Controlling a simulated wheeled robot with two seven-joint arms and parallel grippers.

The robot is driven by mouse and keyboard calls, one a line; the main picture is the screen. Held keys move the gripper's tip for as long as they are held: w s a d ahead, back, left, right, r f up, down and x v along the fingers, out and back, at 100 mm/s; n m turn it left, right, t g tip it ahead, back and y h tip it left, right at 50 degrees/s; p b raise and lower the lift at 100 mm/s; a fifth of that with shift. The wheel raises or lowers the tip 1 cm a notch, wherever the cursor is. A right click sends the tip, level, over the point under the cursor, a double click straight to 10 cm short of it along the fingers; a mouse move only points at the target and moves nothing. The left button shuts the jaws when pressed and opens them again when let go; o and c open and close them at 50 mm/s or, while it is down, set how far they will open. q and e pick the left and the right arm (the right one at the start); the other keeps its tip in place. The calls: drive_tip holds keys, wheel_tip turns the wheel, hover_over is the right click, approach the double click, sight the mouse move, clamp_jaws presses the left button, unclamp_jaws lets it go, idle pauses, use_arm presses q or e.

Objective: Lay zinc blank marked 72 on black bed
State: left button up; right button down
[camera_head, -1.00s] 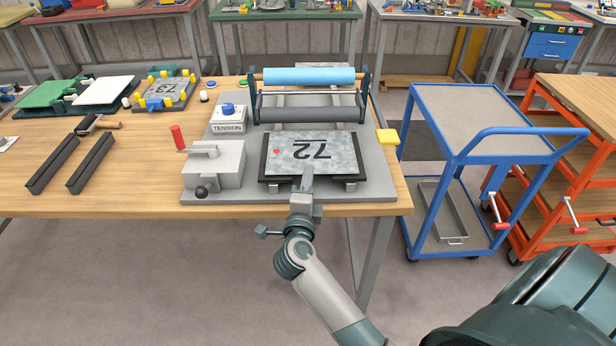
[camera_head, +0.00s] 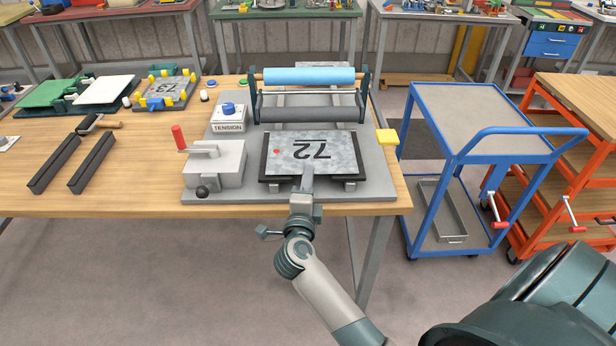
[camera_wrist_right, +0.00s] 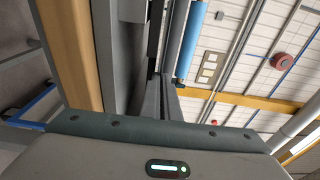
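The zinc blank marked 72 (camera_head: 335,150) is a mottled grey sheet with a small red dot. In the head view it lies flat over the black bed (camera_head: 264,170), whose dark rim shows at its left and front. I cannot tell whether it rests fully on the bed. My right gripper (camera_head: 307,179) is at the blank's near edge, with a finger over that edge. In the right wrist view its two fingers (camera_wrist_right: 162,98) are close together; the sheet between them cannot be made out. My left gripper is out of view.
Behind the bed are a grey roller (camera_head: 310,114) and a blue roller (camera_head: 308,76). The TENSION box (camera_head: 229,125) and a red-handled crank (camera_head: 178,138) stand left. A yellow block (camera_head: 387,137) is at right. A plate marked 23 (camera_head: 163,92) and dark bars (camera_head: 55,164) lie further left.

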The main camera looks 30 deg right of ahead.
drive_tip(key=shift+f, duration=0.45)
idle(0.6)
drive_tip(key=c, duration=1.9)
unclamp_jaws()
drive_tip(key=shift+f, duration=0.1)
drive_tip(key=shift+c, duration=0.2)
